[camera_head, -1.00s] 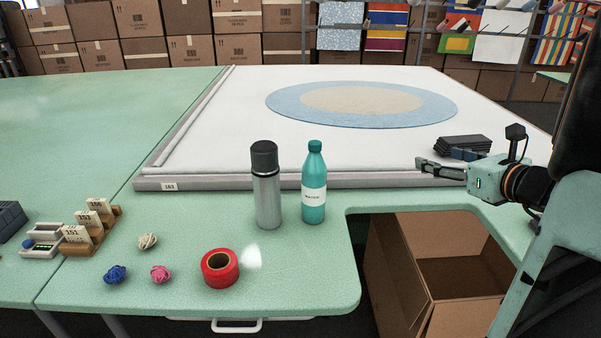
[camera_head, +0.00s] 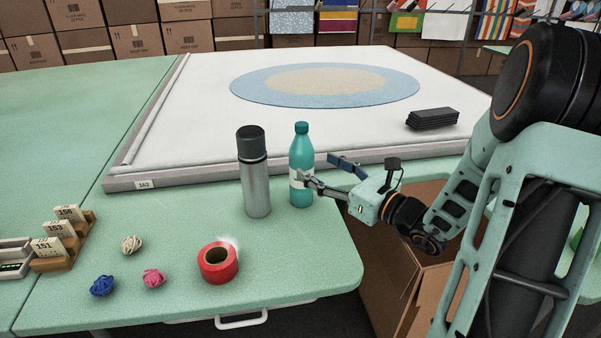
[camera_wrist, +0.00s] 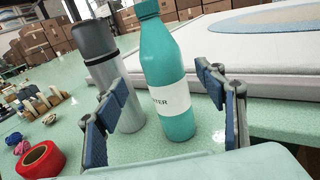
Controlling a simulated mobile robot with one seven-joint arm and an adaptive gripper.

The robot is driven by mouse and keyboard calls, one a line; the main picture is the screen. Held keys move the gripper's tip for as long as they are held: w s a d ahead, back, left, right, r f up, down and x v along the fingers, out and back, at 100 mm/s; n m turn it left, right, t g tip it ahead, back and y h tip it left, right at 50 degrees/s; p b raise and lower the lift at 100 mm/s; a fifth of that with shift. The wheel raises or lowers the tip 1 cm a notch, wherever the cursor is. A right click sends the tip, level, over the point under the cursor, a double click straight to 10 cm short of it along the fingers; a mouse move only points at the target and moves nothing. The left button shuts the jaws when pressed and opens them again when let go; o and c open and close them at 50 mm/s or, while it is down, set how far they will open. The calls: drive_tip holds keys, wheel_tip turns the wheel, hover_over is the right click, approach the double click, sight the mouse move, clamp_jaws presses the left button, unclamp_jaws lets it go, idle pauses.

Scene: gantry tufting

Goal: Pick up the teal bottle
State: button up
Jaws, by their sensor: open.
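The teal bottle (camera_head: 301,160) stands upright on the green table, with a white label round its lower half. It is large in the middle of the wrist view (camera_wrist: 163,75). My gripper (camera_head: 318,168) is open at the bottle's right side in the head view. In the wrist view the two blue-padded fingers (camera_wrist: 163,115) spread to either side of the bottle, which stands between or just beyond their tips. I cannot tell whether either finger touches it.
A grey flask with a black cap (camera_head: 254,175) stands close left of the bottle, near the left finger in the wrist view. A red tape roll (camera_head: 218,262) and several yarn balls (camera_head: 153,278) lie nearer. The raised white frame (camera_head: 210,120) is behind. An open carton (camera_head: 400,285) is below right.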

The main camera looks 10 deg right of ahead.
sight(301, 156)
drive_tip(key=b+x, duration=0.1)
drive_tip(key=x, duration=0.6)
drive_tip(key=shift+w+d+f, duration=0.1)
drive_tip(key=shift+d, duration=0.1)
drive_tip(key=c, duration=1.7)
clamp_jaws()
